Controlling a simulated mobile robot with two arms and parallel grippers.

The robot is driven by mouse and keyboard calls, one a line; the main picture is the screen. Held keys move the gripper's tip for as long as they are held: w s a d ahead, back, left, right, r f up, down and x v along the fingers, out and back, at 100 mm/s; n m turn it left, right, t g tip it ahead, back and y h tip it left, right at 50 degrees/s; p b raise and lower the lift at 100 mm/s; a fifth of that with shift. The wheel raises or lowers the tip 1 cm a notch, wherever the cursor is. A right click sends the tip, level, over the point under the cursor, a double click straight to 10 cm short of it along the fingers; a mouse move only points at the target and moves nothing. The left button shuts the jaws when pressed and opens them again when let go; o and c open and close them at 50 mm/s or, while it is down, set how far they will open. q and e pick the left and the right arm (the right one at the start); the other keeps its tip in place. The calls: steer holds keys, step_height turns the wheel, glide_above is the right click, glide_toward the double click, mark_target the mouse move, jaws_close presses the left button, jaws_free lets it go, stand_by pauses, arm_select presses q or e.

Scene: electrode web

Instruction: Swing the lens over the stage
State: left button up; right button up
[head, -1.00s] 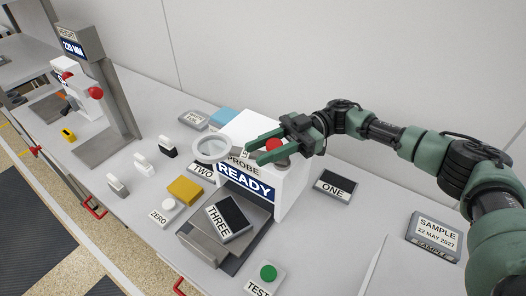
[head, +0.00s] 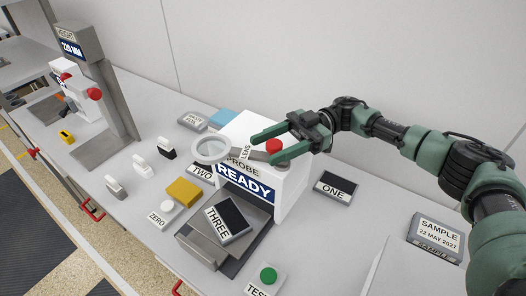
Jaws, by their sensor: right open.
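The round lens (head: 211,148) is a clear disc in a pale ring on a grey arm, at the top left of the white probe unit (head: 291,187). The lens arm runs right toward a red knob (head: 273,146) on top of the unit. The stage (head: 212,241) is the grey plate in front of the unit, below the READY display; a dark sample marked THREE (head: 229,219) lies on it. The lens hangs to the left of the stage. My left gripper is not in view.
A green TEST button (head: 268,274), a ZERO button (head: 168,206) and a yellow block (head: 184,191) stand around the stage. A ONE plate (head: 333,187) lies to the right. A height gauge column (head: 112,100) stands at the left. A SAMPLE sign (head: 437,235) is at the right.

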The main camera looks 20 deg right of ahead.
steer(key=b+v, duration=0.1)
steer(key=v, duration=0.3)
steer(key=shift+w+d+f+b, duration=0.1)
steer(key=shift+d+f+b, duration=0.1)
steer(key=shift+b, duration=0.1)
steer(key=shift+w+d+r, duration=0.1)
steer(key=shift+d+r, duration=0.05)
steer(key=shift+d, duration=0.35)
steer(key=shift+r, duration=0.1)
steer(key=shift+c, duration=0.3)
